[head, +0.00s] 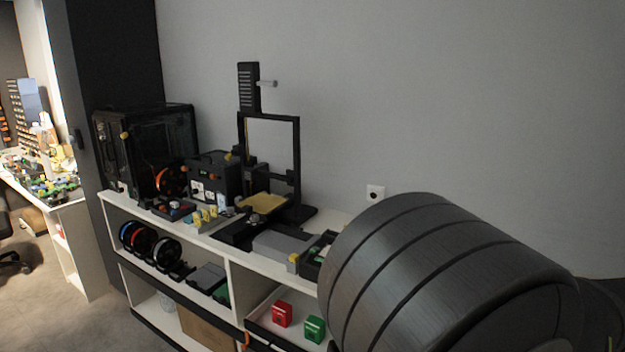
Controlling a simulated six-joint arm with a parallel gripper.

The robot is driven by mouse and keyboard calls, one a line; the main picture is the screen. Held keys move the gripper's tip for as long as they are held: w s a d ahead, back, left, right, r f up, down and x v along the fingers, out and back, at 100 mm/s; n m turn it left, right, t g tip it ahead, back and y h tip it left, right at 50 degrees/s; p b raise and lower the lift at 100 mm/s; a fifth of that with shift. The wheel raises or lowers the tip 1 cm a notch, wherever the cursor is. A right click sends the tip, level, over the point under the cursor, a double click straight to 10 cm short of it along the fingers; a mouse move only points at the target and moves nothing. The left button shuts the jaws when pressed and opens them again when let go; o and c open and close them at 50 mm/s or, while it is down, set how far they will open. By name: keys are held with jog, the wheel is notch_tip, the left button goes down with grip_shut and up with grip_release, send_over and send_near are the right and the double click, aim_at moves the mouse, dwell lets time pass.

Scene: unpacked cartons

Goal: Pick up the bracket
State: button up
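I cannot pick out a bracket for certain. A small grey piece (256,218) sits at the front of the 3D printer (297,165), by its yellowish bed plate (263,203); it is too small to tell what it is. My gripper is not in view. A large dark ribbed rounded part, which looks like my own arm, fills the lower right and hides the right end of the shelf unit.
The white shelf unit (232,278) carries a black enclosed machine (150,150), small yellow items (205,215) and a grey box (283,243). Spools (143,243), a red box (282,313) and a green box (314,328) are below. Open floor (55,315) lies left.

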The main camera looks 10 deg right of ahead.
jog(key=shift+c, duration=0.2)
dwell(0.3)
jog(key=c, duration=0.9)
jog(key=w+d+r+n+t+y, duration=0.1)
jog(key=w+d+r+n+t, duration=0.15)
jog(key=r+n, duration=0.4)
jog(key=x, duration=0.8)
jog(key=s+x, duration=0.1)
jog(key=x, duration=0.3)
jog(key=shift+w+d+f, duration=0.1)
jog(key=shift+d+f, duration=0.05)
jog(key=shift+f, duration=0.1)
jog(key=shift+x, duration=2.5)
